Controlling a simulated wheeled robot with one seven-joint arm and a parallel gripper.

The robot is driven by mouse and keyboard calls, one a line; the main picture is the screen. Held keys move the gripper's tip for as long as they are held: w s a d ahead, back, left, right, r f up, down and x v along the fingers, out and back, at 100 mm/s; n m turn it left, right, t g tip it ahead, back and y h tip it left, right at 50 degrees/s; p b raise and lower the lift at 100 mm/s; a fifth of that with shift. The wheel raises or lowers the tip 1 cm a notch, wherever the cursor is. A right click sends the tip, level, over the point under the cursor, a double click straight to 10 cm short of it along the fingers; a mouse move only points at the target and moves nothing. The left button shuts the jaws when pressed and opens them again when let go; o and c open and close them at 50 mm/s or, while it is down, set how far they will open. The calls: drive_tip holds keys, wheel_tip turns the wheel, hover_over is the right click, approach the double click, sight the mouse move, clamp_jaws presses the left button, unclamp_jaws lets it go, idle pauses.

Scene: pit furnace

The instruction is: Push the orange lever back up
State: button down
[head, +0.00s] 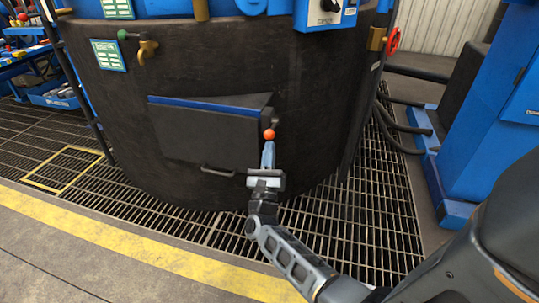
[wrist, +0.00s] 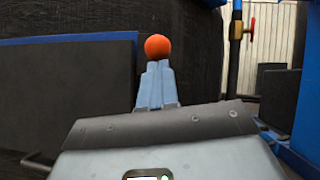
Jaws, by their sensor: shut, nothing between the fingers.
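The orange lever shows as a round orange knob (head: 269,134) at the right edge of the furnace's dark box door (head: 205,135). Its arm is mostly hidden. In the wrist view the knob (wrist: 158,47) sits just past the tips of my gripper (wrist: 155,72). My gripper (head: 268,148) is shut, with its blue-grey fingers together and nothing between them. Its tips are right at the underside of the knob; I cannot tell whether they touch.
The door has a blue top edge and a bar handle (head: 217,172) low down. A green-knobbed brass valve (head: 147,50) is at upper left. A blue cabinet (head: 495,110) stands at right. Metal grating (head: 350,235) and a yellow floor stripe (head: 150,252) lie in front.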

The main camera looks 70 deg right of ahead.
drive_tip(key=shift+r, duration=0.15)
drive_tip(key=shift+a+r+y+p, duration=0.2)
drive_tip(key=shift+y+p, duration=0.1)
drive_tip(key=shift+p, duration=0.5)
